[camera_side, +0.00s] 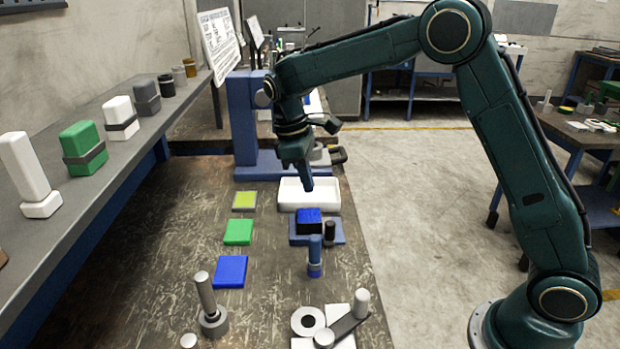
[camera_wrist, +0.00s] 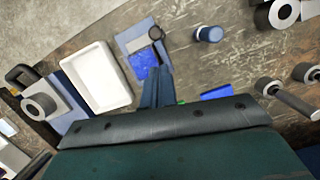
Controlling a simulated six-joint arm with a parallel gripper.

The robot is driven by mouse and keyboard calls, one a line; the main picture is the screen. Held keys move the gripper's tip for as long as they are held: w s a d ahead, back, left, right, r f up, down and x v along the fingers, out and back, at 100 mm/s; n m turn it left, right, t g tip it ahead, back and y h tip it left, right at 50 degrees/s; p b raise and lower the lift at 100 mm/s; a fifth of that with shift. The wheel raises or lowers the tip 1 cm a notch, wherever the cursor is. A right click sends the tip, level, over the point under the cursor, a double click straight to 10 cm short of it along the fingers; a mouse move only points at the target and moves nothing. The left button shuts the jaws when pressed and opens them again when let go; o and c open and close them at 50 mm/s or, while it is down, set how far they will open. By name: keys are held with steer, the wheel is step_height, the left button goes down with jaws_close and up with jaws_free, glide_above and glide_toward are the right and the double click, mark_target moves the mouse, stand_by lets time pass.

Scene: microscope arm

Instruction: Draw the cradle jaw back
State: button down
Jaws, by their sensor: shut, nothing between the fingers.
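The cradle (camera_side: 338,238) is a grey-blue base on the bench holding a blue block (camera_side: 309,216). A dark upright knob (camera_side: 330,229) stands at its right front side; I cannot tell clearly which part is the jaw. In the wrist view the cradle (camera_wrist: 128,42), the blue block (camera_wrist: 143,67) and the dark round knob (camera_wrist: 155,33) show just beyond the fingers. My gripper (camera_side: 308,186) is shut and empty, pointing down above the front of the white tray, behind and above the block. In the wrist view my gripper (camera_wrist: 157,72) overlaps the block's edge, apparently above it.
A white tray (camera_side: 334,199) lies behind the cradle, with a blue stand (camera_side: 244,130) beyond. A blue cylinder (camera_side: 315,262) stands close in front. Yellow-green (camera_side: 244,201), green (camera_side: 238,232) and blue (camera_side: 230,272) pads lie left. Grey rods and rings occupy the near bench.

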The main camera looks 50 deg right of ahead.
mark_target(334, 221)
steer(key=shift+w+a+f, duration=0.1)
steer(key=shift+w+f, duration=0.15)
steer(key=shift+f, duration=0.2)
steer(key=shift+f, duration=0.1)
steer(key=shift+x, duration=4.9)
steer(key=shift+s, duration=0.1)
steer(key=shift+s+d, duration=1.5)
steer(key=v, duration=1)
steer(key=shift+w, duration=0.2)
